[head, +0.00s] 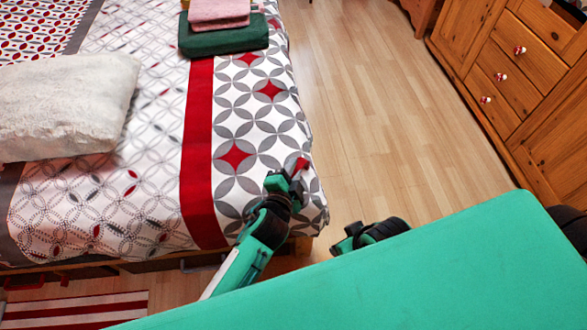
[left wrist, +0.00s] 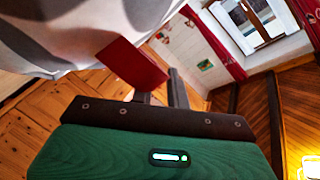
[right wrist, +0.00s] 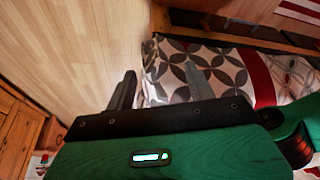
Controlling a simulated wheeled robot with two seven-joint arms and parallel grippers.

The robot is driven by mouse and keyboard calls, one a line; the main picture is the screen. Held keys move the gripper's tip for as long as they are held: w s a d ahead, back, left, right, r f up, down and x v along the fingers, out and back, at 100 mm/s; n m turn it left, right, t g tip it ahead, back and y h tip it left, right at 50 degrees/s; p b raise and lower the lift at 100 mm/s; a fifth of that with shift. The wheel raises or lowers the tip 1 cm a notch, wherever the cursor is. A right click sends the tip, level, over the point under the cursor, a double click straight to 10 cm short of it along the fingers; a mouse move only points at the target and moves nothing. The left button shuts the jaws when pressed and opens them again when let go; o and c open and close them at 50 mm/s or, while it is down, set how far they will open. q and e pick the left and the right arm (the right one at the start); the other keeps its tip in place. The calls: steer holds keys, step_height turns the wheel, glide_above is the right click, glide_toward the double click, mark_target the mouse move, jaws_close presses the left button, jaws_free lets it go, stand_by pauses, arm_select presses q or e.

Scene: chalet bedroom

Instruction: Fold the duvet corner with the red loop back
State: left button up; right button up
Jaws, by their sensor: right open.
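The duvet (head: 225,120) lies over the bed, white with grey petal circles, red diamonds and a red band. Its near right corner hangs at the bed's edge. The red loop (head: 301,164) is at that corner, and it shows large in the left wrist view (left wrist: 133,62). My left gripper (head: 288,182) is at the loop, its fingers close together and shut on it; the loop partly hides one finger. My right gripper (right wrist: 160,88) is open and empty, with the patterned duvet side beyond its fingers; in the head view it is mostly hidden.
A fluffy white pillow (head: 70,108) lies on the duvet at left. Folded green (head: 222,36) and pink (head: 218,12) cloths sit at the back. A wooden dresser (head: 510,75) stands at right. The wood floor (head: 385,120) between is clear. A striped rug (head: 75,312) lies at lower left.

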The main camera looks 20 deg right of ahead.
arm_select(q)
jaws_close()
steer(key=shift+r, duration=0.1)
